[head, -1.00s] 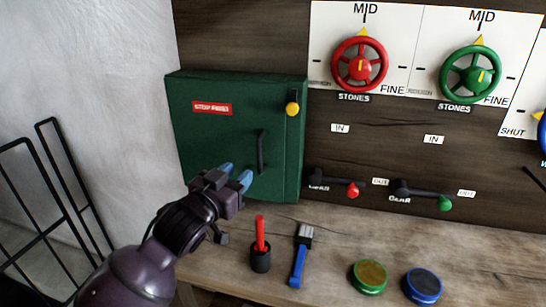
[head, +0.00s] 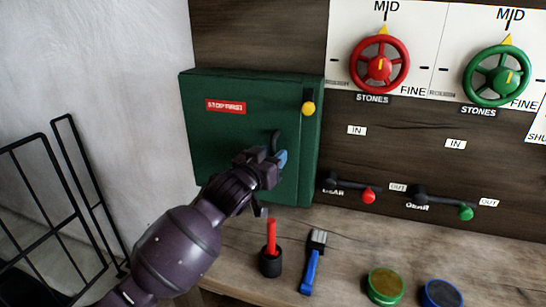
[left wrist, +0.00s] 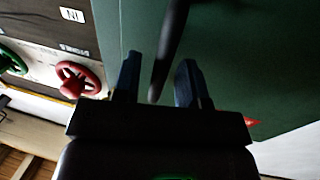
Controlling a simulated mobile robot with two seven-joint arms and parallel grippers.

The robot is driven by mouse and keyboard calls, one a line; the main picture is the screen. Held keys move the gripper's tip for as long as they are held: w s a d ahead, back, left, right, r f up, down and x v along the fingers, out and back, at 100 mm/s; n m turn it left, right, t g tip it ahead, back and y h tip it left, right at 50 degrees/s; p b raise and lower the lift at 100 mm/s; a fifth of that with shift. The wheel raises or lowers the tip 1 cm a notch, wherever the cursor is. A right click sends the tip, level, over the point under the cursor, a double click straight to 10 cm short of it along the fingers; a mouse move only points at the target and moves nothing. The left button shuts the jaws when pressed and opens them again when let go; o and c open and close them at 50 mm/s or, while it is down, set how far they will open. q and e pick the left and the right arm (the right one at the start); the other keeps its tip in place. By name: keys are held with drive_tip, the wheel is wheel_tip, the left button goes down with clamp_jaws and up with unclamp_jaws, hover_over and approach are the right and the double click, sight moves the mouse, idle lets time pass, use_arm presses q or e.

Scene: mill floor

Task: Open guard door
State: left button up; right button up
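The green guard door (head: 235,130) is the closed front of a box on the wall, with a red label and a dark vertical handle (head: 275,138). A yellow knob (head: 308,108) sits at its upper right. My left gripper (head: 278,158) is at the handle and hides its lower part. In the left wrist view the fingers of my left gripper (left wrist: 158,82) are apart, with the dark handle (left wrist: 167,50) between them and a gap visible on the right side. The green door (left wrist: 240,60) fills the right of that view. My right gripper is not in view.
Red (head: 379,68) and green (head: 496,75) handwheels are on the right. A black rack (head: 60,200) stands at left.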

use_arm(q)
drive_tip(key=shift+w+d, duration=0.15)
drive_tip(key=shift+w, duration=0.1)
drive_tip(key=shift+c, duration=0.3)
clamp_jaws()
drive_tip(key=shift+s, duration=0.1)
